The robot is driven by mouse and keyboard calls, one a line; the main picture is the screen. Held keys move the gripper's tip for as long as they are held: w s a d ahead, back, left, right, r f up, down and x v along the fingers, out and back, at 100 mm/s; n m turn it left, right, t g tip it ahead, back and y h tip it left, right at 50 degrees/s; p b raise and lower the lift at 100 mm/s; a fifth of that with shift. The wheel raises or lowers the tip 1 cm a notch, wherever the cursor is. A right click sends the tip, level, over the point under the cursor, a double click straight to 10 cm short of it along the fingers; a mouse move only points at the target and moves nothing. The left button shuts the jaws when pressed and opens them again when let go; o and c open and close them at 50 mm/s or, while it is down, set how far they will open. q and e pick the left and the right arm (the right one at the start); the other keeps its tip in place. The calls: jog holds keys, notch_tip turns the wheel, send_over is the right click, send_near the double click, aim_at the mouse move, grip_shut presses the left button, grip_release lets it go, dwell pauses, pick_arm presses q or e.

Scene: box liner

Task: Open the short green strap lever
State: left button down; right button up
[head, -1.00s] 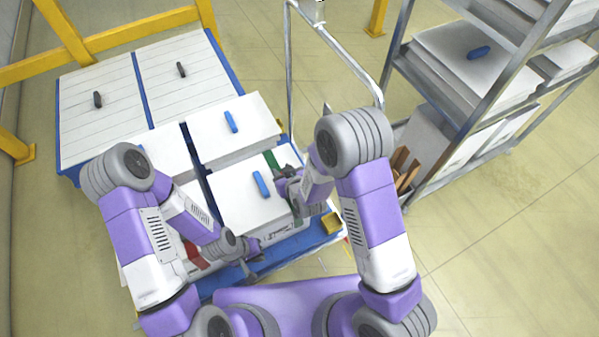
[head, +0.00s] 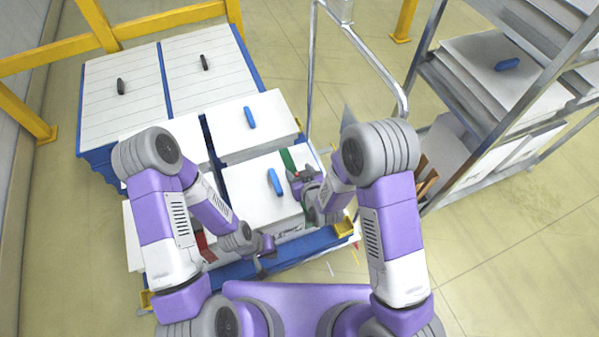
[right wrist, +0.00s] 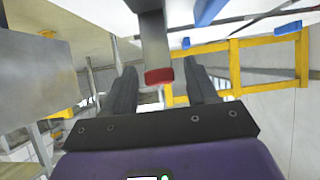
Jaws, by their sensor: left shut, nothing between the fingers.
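The green strap (head: 288,161) lies over the top of a white lidded box (head: 248,190) with a blue handle, near its right edge. A green strip also shows beside my right gripper (head: 302,183). That gripper is at the strap on the box's right side. In the right wrist view its dark fingers (right wrist: 163,90) stand apart, with a grey bar with a red end (right wrist: 157,60) showing between them. I cannot tell whether this bar is the strap lever or whether the fingers touch it. My left gripper (head: 266,246) is shut and empty by the box's lower front.
The boxes stand on a blue-edged cart (head: 290,252) with a yellow corner block (head: 344,228) and an upright metal handle frame (head: 311,75). A metal shelf rack (head: 470,150) with boxes stands to the right. A yellow rail (head: 160,22) runs behind. Open floor lies at the lower right.

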jog(key=p+v, duration=0.2)
jog(key=v, duration=0.5)
jog(key=shift+s+d+r, duration=0.15)
jog(key=shift+d, duration=0.05)
dwell(0.4)
jog(key=s+d+f+m+g+p, duration=0.3)
jog(key=s+d+f+g, duration=0.1)
jog(key=s, duration=0.3)
jog(key=s+d+f+m+g+p, duration=0.4)
jog(key=s+g, duration=0.2)
jog(key=s, duration=0.2)
jog(key=shift+d+g, duration=0.2)
jog(key=shift+g, duration=0.2)
